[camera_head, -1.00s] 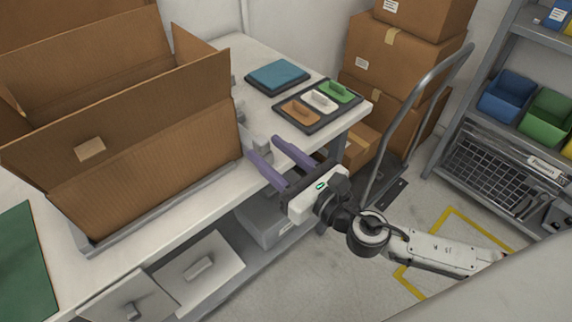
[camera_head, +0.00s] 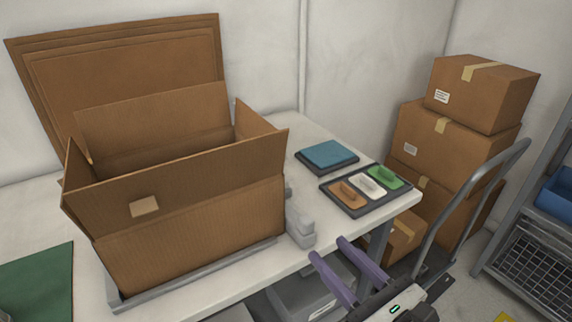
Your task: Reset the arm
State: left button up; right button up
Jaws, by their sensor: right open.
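My right gripper (camera_head: 347,272) shows at the bottom edge of the head view, right of centre. Its two purple fingers are apart with nothing between them. It is in front of the table's front edge, below and to the right of the open cardboard box. Most of my right arm is cut off by the bottom of the picture. My left gripper does not show.
An open cardboard box (camera_head: 195,222) stands on the white table (camera_head: 312,130). A tray with orange, white and green pieces (camera_head: 352,211) and a blue pad (camera_head: 327,155) lie on the right. Stacked cartons (camera_head: 458,140), a hand cart (camera_head: 484,182) and a shelf (camera_head: 508,232) stand beyond.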

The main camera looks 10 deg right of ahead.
jog(key=s+d+f+m+g+h, duration=0.1)
jog(key=s+f+m+g+h, duration=0.1)
jog(key=f+m, duration=0.75)
jog(key=s+d+f+m+g+h, duration=0.1)
jog(key=s+f+m+g+h, duration=0.15)
jog(key=f+m, duration=0.7)
jog(key=s+a+f+m+g, duration=0.1)
jog(key=s+f+m+g, duration=0.1)
jog(key=s+m, duration=0.3)
jog(key=s+a+f+m+g+p, duration=0.1)
jog(key=s+f+m, duration=0.4)
jog(key=m, duration=0.8)
jog(key=shift+a+m+g+y, duration=0.4)
jog(key=shift+a+g+y, duration=0.05)
jog(key=shift+a, duration=0.05)
